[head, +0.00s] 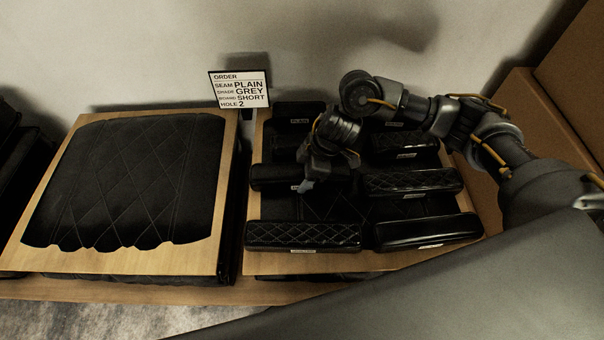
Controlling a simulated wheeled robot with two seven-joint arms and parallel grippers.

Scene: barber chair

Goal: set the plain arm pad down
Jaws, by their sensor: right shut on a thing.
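My right gripper (316,178) reaches in from the right and is shut on a dark, smooth-looking arm pad (268,178) in the left column of the right-hand board. The gripper covers the pad's middle, and a small pale label shows on its front edge. I cannot tell whether this pad rests on the board or hangs just above it. Another black pad with a label reading PLAIN (299,115) lies at the back of the same column. My left gripper is not in view.
Several black pads fill the board (450,258), including a diamond-stitched one (303,235) and a smooth one (425,231) in front. An order card (240,89) reads plain, grey, short, hole 2. A quilted cushion (130,180) lies left. Cardboard boxes (530,120) stand right.

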